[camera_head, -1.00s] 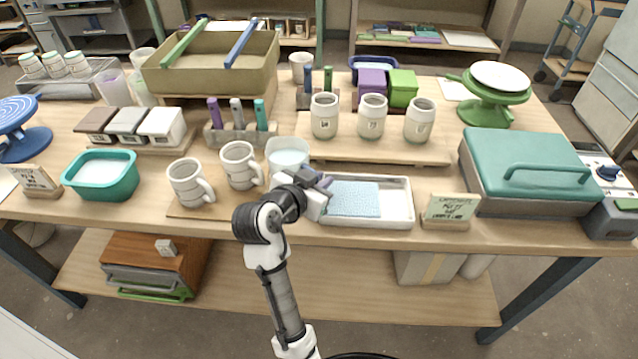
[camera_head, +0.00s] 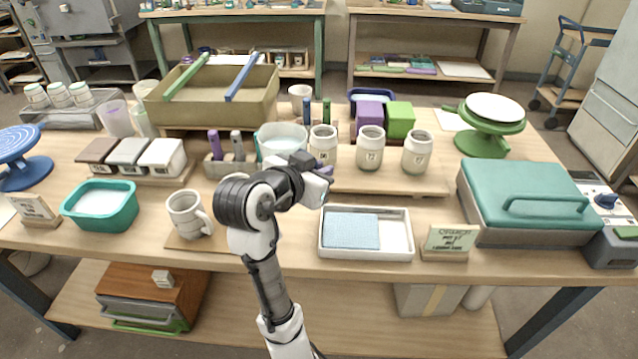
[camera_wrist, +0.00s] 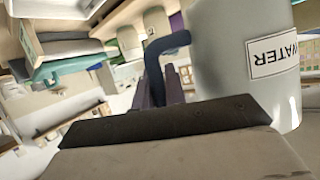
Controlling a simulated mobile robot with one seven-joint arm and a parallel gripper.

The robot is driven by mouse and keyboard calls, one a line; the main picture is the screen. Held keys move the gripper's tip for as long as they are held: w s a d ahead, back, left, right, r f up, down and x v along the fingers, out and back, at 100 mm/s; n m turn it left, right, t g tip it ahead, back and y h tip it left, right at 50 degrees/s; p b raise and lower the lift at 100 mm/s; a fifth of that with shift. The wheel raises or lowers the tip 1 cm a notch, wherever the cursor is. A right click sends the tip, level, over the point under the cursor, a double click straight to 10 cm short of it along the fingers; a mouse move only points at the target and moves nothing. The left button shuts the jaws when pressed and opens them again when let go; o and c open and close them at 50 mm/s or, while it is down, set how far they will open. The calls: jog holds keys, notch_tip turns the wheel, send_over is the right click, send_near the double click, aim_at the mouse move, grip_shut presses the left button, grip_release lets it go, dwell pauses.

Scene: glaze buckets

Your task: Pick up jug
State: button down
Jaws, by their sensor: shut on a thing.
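The jug (camera_head: 281,141) is a pale, whitish vessel with light contents, above the table behind my forearm in the head view. In the wrist view the jug (camera_wrist: 245,60) fills the upper right, with an upside-down "WATER" label and a blue-grey handle (camera_wrist: 155,62). My gripper (camera_head: 322,180) is shut on the jug's handle; its fingers (camera_wrist: 172,88) show just below the handle in the wrist view. My arm hides the jug's lower part in the head view.
A white tray (camera_head: 398,238) with a blue cloth is at the front. A mug (camera_head: 186,214) stands left of my arm. Jars (camera_head: 370,150) stand on a wooden board right of the jug. A marker holder (camera_head: 213,168) is to its left. A teal-lidded box (camera_head: 530,190) is at right.

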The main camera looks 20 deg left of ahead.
notch_tip(320, 180, up, 7)
dwell(0.7)
dwell(1.4)
